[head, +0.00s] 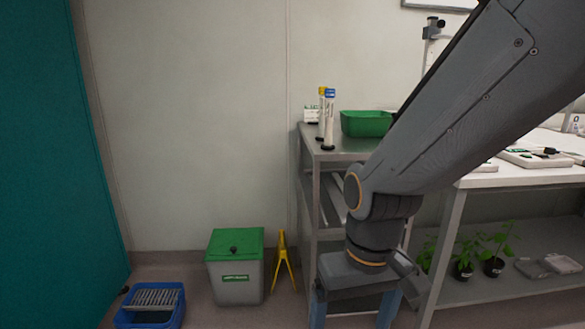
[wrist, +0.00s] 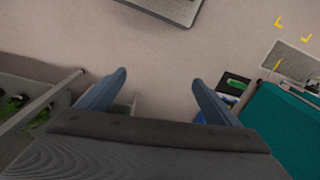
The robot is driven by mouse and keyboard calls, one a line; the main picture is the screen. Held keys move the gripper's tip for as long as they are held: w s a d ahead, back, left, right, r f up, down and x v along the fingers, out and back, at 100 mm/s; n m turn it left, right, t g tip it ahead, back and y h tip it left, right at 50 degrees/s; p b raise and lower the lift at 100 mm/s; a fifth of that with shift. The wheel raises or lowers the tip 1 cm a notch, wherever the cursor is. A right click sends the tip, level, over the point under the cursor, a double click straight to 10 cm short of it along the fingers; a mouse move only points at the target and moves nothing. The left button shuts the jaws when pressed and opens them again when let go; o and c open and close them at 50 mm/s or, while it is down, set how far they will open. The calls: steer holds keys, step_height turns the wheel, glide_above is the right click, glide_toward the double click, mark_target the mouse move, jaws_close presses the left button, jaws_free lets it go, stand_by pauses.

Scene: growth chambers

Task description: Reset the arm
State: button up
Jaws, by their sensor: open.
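My gripper (head: 352,311) is at the lower middle of the head view, at the end of my grey arm, which reaches down from the upper right. It hangs in front of the metal shelf unit (head: 334,154). In the wrist view my gripper (wrist: 158,92) shows two blue-grey fingers spread wide apart. Nothing is between them but bare floor. The gripper is open and empty.
A green tub (head: 366,123) and tube-shaped bottles (head: 329,118) stand on the shelf unit's top. A white bench (head: 520,176) with plants below is at right. A green-lidded bin (head: 235,268), yellow stand (head: 283,262) and blue tray (head: 150,306) occupy the floor at left.

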steer(key=s+d+r+m+p, duration=0.2)
steer(key=d+r+p, duration=0.7)
steer(key=r+p, duration=0.3)
steer(key=shift+s+d+m+h+p, duration=0.15)
steer(key=shift+d+m+h+p, duration=0.15)
steer(key=shift+p, duration=0.85)
steer(key=shift+f, duration=0.1)
